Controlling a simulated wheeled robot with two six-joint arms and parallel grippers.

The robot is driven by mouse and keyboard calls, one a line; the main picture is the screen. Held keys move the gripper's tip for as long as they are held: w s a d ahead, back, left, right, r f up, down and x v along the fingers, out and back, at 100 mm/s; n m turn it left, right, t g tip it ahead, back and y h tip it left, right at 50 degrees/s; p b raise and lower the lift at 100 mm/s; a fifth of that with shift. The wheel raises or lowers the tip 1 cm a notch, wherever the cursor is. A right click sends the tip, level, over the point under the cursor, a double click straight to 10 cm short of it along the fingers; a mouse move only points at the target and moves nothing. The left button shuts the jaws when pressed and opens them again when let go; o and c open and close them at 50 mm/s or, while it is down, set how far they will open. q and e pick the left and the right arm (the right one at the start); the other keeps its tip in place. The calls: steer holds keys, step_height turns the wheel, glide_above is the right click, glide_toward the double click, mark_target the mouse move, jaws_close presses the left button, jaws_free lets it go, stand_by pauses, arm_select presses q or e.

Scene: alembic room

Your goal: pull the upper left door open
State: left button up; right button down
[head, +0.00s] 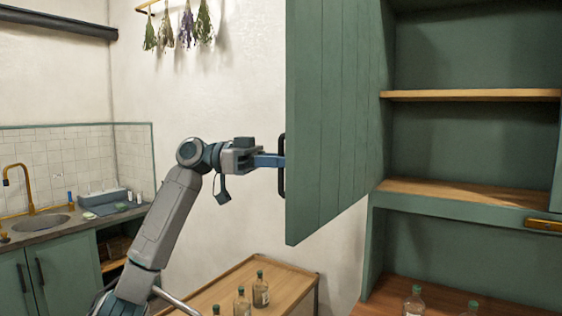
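The upper left door (335,120) is a green plank panel. It stands swung open, well out from the cabinet, and the shelves behind it are in view. Its dark upright bar handle (282,186) is at the door's left edge. My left gripper (272,160) reaches in from the left at the middle of the handle. Its blue fingers look close together and shut on the bar. The fingertips are partly hidden at the handle. My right gripper is not in view.
The open cabinet has wooden shelves (470,95), empty where they show. Below, bottles (414,303) stand on a wooden surface. A low wooden table (290,285) with several bottles is under the door. A sink counter (75,222) is at left.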

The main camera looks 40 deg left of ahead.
arm_select(q)
steer(key=shift+a, duration=0.1)
steer(key=b+v, duration=0.4)
steer(key=v, duration=0.6)
steer(key=shift+s+a+b, duration=0.15)
steer(key=shift+a+b, duration=0.15)
steer(key=shift+b, duration=0.05)
